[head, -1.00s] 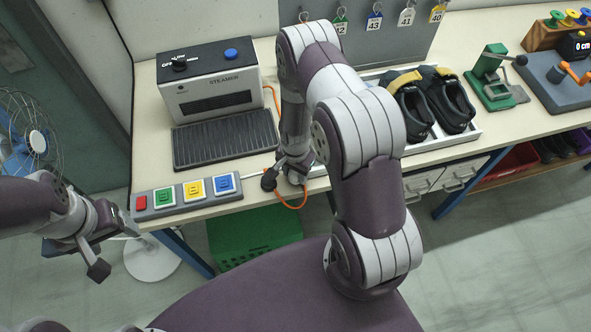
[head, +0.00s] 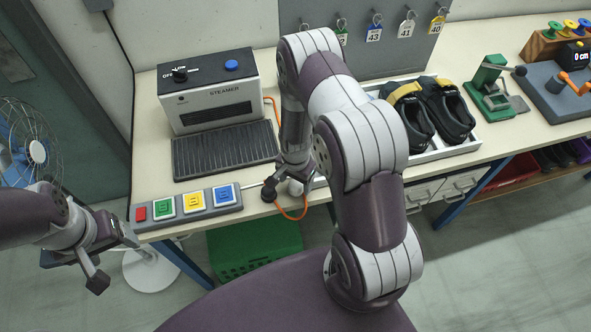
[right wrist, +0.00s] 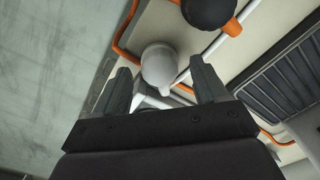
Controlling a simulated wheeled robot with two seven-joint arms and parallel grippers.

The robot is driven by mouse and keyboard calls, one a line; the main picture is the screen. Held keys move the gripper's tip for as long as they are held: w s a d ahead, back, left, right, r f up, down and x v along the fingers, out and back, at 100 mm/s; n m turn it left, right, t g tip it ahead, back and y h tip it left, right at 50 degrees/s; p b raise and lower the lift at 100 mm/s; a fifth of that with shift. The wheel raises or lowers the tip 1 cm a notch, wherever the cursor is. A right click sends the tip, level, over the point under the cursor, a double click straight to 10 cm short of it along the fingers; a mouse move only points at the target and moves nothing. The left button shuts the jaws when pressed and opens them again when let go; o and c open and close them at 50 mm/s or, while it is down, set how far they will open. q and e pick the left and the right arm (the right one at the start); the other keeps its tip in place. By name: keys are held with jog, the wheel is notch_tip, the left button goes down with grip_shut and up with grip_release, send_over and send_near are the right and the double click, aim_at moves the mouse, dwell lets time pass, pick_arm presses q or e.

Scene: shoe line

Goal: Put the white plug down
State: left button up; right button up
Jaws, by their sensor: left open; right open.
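The white plug (right wrist: 158,66) has a rounded body. In the right wrist view it is at the beige table's edge, just beyond and between the fingertips. My right gripper (right wrist: 163,80) is open, one finger on each side, with a visible gap to the plug. In the head view the white plug (head: 295,187) is a small pale shape, partly hidden by my right arm, at the front edge. My right gripper (head: 284,182) is largely hidden there. My left gripper (head: 74,262) is open and empty, off the table at the left.
A black plug (right wrist: 208,10) with an orange end lies close by. An orange cable (head: 292,214) hangs over the edge. A button box (head: 188,203), a steamer (head: 208,93) and its dark grille (head: 225,150) are left. A tray (head: 478,139) with black shoes is right.

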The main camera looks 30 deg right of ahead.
notch_tip(320, 180, up, 9)
jog(key=b, duration=0.2)
notch_tip(320, 180, up, 5)
jog(key=n, duration=0.2)
send_over(295, 184)
jog(key=a, duration=0.1)
jog(key=s+a+r+n+t+b, duration=0.1)
jog(key=s+a+r+n+b, duration=0.1)
jog(key=s+a+r+n, duration=0.2)
jog(key=s+r+n, duration=0.3)
jog(key=s+n, duration=0.2)
jog(key=shift+a+r+n, duration=0.15)
jog(key=shift+n, duration=0.25)
